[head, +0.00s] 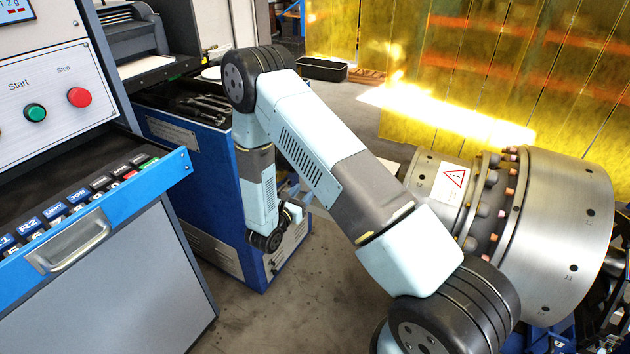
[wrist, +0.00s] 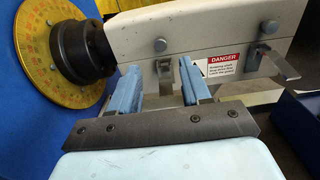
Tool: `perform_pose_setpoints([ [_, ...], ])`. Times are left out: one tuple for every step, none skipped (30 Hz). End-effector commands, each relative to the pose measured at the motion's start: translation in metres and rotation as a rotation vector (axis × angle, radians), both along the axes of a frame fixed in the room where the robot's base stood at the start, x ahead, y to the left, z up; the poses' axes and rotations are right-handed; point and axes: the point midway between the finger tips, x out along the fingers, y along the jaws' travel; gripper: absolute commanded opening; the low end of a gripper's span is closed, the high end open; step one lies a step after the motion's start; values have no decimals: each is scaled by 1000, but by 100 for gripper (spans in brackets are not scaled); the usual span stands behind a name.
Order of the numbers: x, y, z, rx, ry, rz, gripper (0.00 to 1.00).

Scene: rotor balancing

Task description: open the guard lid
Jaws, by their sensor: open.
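The guard, a cream housing (wrist: 215,35), fills the upper wrist view, with a red and white DANGER label (wrist: 224,67) on its side. One metal latch (wrist: 165,75) hangs between my fingers in the picture; a second latch (wrist: 276,62) sticks out at the right. My gripper (wrist: 160,78) is open, its two blue fingers pointing at the housing's lower side. Whether they touch it or the latch I cannot tell. In the head view my gripper is small and partly hidden behind my arm, and I cannot make out the guard there.
A yellow graduated dial (wrist: 55,60) with a black hub stands left of the housing. In the head view, a control cabinet with an open drawer (head: 90,225) is at left, a blue cabinet (head: 185,160) behind my arm, and a large steel rotor (head: 560,225) at right.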

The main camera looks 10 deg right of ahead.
Motion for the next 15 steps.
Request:
perform_pose_setpoints([
  [7,-7,0,0,-1,-3,48],
  [11,-11,0,0,-1,-4,48],
  [16,-15,0,0,-1,-4,48],
  [20,-19,0,0,-1,-3,48],
  [24,-22,0,-1,-2,-4,48],
  [30,-27,0,0,-1,-4,48],
  [34,-29,0,0,-1,-3,48],
  [37,-33,0,0,-1,-3,48],
  [41,-37,0,0,-1,-4,48],
  [44,-39,0,0,-1,-2,48],
  [47,-42,0,1,-1,-3,48],
  [51,-45,0,1,-1,-4,48],
  [53,-47,0,1,-1,-4,48],
  [56,-49,0,1,-1,-3,48],
  [58,-50,0,0,-1,-2,48],
])
